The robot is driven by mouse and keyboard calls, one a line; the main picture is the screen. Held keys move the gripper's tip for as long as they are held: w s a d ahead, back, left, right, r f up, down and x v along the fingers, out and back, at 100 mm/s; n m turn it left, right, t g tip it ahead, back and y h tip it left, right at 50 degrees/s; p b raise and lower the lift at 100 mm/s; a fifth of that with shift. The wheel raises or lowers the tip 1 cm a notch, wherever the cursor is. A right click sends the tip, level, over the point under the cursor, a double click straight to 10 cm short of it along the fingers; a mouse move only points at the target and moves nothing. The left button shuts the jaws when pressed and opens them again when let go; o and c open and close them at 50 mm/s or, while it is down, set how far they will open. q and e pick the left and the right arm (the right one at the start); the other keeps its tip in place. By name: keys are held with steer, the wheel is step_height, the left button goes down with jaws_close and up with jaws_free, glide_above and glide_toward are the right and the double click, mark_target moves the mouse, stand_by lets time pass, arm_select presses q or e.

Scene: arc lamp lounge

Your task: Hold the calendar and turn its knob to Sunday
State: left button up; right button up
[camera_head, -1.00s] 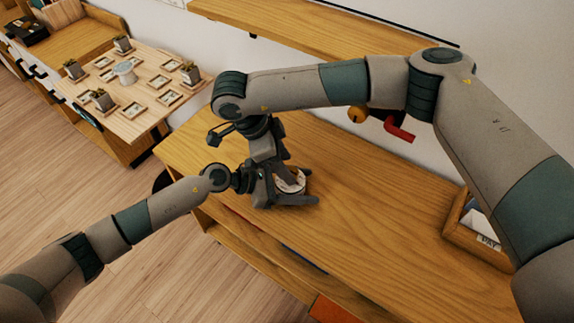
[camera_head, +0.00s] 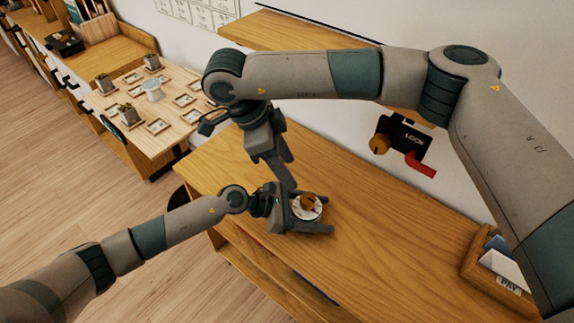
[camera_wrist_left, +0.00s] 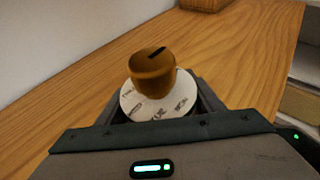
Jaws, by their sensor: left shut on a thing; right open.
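The calendar is a round white dial (camera_head: 298,213) printed with day words around its rim, standing on the wooden cabinet top. It also shows in the left wrist view (camera_wrist_left: 134,104). A brown wooden knob (camera_wrist_left: 152,76) sits at its centre, with a dark line on top slanting to the upper right. The knob shows small in the head view (camera_head: 308,202). The day it points to is not clear. My left gripper (camera_head: 314,211) is shut on the calendar, one finger on each side. My right gripper (camera_head: 287,174) is open, above and behind the knob, apart from it.
A wooden tray with cards (camera_head: 484,266) stands at the right of the cabinet top (camera_head: 390,250). A black box with a red handle (camera_head: 420,165) is at the wall. A low table with several potted plants (camera_head: 180,125) is at the left. The middle top is clear.

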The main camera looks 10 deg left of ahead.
arm_select(q)
steer(key=o, duration=1.5)
steer(key=shift+c, duration=0.2)
steer(key=v, duration=1.2)
steer(key=shift+f, duration=0.1)
